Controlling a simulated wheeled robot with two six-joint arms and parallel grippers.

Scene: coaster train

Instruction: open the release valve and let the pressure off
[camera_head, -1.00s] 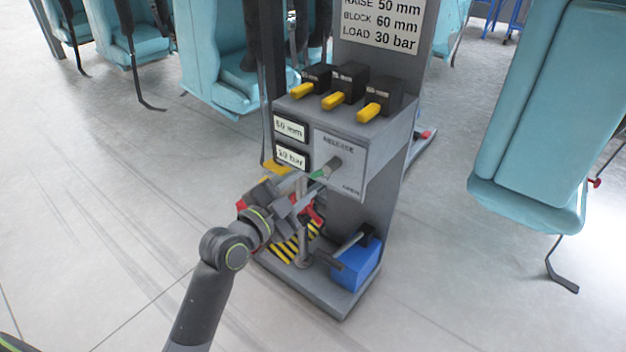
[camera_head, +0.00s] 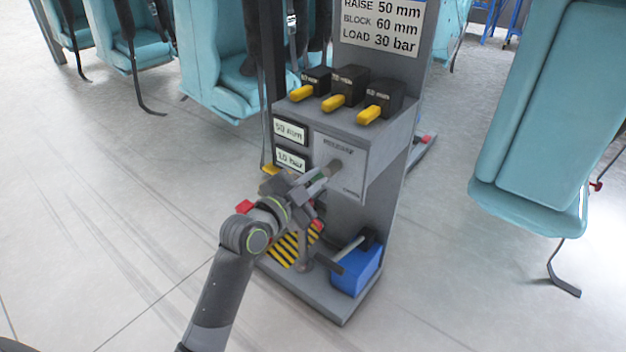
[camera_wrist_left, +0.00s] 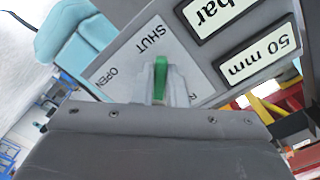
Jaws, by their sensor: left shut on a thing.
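The release valve (camera_head: 335,165) sticks out of a pale plate (camera_head: 352,182) on the front of the grey control box. My left gripper (camera_head: 322,175) is at the valve, shut on its green lever (camera_wrist_left: 160,76). In the left wrist view the lever shows between the fingers (camera_wrist_left: 163,90), in front of the plate with the words SHUT and OPEN. The fingers hide much of the lever, so its exact angle is hard to tell. Two readouts sit left of the plate: the upper (camera_head: 290,132) reads 50 mm, the lower (camera_head: 291,159) seems to read 10 bar. My right gripper is out of view.
Several yellow-handled black switches (camera_head: 334,102) line the box top. A blue pump box (camera_head: 356,272) with a lever stands on the base plate below, beside a yellow-black striped part (camera_head: 290,250). Teal seats (camera_head: 545,120) stand right and behind. The floor at left is clear.

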